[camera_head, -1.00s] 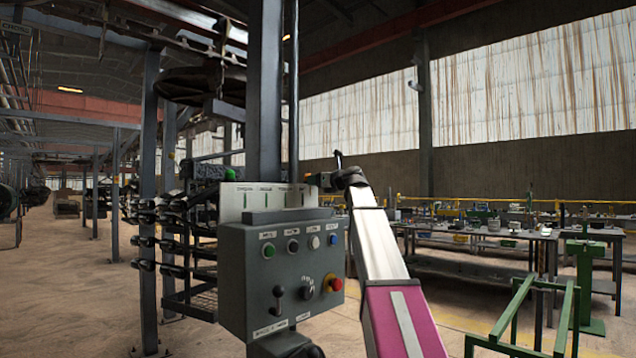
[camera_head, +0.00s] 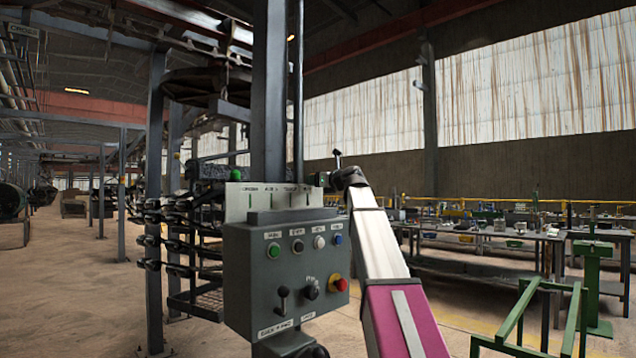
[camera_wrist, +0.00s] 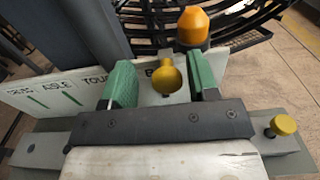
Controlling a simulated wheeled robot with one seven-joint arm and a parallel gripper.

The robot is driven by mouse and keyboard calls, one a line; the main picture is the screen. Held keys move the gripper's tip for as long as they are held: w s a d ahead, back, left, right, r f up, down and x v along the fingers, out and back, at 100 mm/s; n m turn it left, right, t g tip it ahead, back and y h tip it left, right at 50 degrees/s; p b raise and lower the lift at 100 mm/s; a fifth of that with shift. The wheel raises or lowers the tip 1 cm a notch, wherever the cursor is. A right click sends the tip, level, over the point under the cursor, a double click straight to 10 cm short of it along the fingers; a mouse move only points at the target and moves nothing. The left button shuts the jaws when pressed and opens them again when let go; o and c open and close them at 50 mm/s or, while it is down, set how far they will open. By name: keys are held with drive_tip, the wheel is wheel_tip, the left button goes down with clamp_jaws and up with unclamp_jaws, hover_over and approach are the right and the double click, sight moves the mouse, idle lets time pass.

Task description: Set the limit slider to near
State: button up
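A grey control box (camera_head: 250,280) stands on a post, with a white labelled plate (camera_head: 240,206) upright along its top. The plate also shows in the wrist view (camera_wrist: 60,90), with dark green marks under its labels. My gripper (camera_wrist: 163,82) is open, with two green finger pads. A yellow round knob (camera_wrist: 168,78) shows between the pads, with a visible gap on each side. I cannot tell whether it is the limit slider's handle. In the head view my gripper (camera_head: 325,180) is at the plate's right end, small and partly hidden by my arm.
A second yellow knob (camera_wrist: 283,125) is at the right. An orange dome (camera_wrist: 193,25) stands just beyond the fingers. The box front has several buttons, a lever (camera_head: 283,298) and a red knob (camera_head: 336,280). A green frame (camera_head: 525,315) stands at the right; floor at left is clear.

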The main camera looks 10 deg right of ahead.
drive_tip(key=v, duration=1.1)
idle(0.5)
